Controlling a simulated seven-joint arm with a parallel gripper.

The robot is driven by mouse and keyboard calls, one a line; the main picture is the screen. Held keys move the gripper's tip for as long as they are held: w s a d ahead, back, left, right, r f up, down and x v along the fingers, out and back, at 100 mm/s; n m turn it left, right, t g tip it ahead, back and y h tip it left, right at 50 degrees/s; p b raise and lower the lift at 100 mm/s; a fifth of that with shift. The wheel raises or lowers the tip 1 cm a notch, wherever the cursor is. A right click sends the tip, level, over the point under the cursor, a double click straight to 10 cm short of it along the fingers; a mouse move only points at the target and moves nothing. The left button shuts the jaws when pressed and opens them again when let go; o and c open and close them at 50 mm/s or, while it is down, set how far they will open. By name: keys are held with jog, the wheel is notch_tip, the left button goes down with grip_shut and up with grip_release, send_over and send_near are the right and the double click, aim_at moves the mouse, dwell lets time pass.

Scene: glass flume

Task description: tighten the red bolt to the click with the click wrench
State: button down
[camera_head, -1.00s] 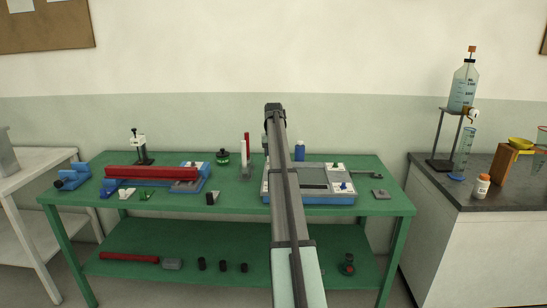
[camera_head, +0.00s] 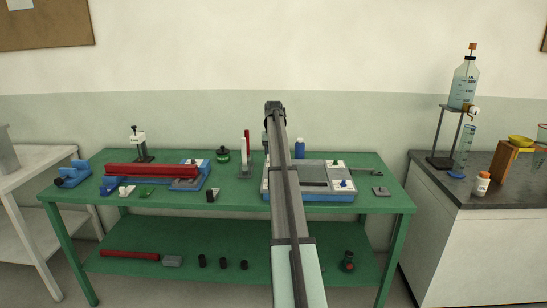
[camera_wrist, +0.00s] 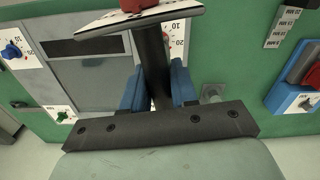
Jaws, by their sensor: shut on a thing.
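In the wrist view my gripper (camera_wrist: 157,88) is shut, its blue fingers on either side of the dark shaft of a tool (camera_wrist: 152,55). This tool looks like the click wrench. I cannot tell whether the red piece is the red bolt or part of the tool. In the head view my arm hides the fingers and the tool.
Below the gripper stands a blue-grey device (camera_head: 352,191) with blue and green knobs. Left on the green table (camera_head: 235,199) are a blue rig with a long red bar (camera_head: 150,170) and small parts. Upright red and white pieces (camera_head: 244,150) stand near my arm.

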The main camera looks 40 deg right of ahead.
jog(key=shift+f, duration=1.05)
dwell(0.4)
jog(key=shift+m, duration=1.1)
jog(key=shift+m, duration=1.4)
jog(key=shift+m, duration=0.9)
